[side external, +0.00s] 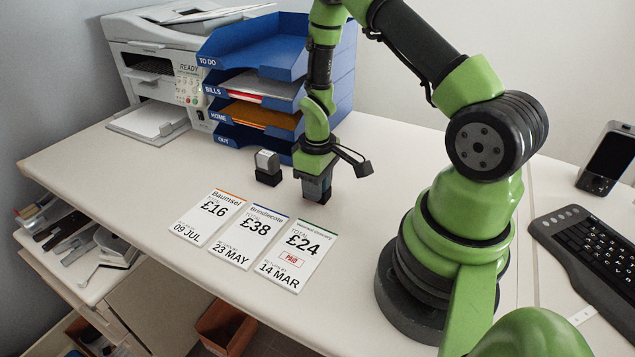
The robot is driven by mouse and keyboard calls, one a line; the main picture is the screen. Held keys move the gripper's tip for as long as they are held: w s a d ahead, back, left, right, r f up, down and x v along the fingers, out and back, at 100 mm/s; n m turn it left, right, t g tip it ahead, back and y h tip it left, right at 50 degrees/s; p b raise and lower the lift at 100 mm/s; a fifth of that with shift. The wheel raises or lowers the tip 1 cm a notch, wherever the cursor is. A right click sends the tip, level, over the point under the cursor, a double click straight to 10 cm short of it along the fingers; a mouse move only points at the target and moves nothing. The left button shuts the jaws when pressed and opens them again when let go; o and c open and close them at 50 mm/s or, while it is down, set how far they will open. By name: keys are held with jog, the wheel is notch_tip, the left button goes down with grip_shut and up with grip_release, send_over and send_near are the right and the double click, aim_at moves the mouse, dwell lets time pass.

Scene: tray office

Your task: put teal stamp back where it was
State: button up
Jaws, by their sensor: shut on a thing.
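My gripper (317,178) points down over the desk, just behind the £24 card, and is shut on a stamp (317,190). Only the lower, dark part of this stamp shows below the fingers. Its teal colour cannot be made out, and I cannot tell whether its base touches the desk. A second stamp (267,161), with a grey body and a black base, stands upright to the left of my gripper. The £24 card (297,262) bears a red PAID mark.
The £16 card (207,214) and £38 card (249,240) lie left of the £24 card. A blue letter tray stack (245,62) stands close behind my gripper. A printer (160,65) is at the back left. A keyboard (590,245) and a phone (607,160) are right.

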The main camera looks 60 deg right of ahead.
jog(key=o, duration=0.8)
jog(key=shift+c, duration=0.2)
notch_tip(320, 180, up, 12)
jog(key=shift+f, duration=0.1)
jog(key=s+a+r+m+t, duration=0.25)
jog(key=a+r, duration=0.35)
jog(key=r, duration=0.5)
jog(key=s+a+r+m+t+y, duration=0.1)
jog(key=s+a+r+t+y, duration=0.1)
jog(key=s+a+r+t, duration=0.2)
jog(key=s+a+r, duration=0.3)
jog(key=s+a, duration=0.1)
jog(key=s, duration=0.1)
jog(key=shift+r+t, duration=0.15)
jog(key=shift+t, duration=0.2)
jog(key=shift+m, duration=0.25)
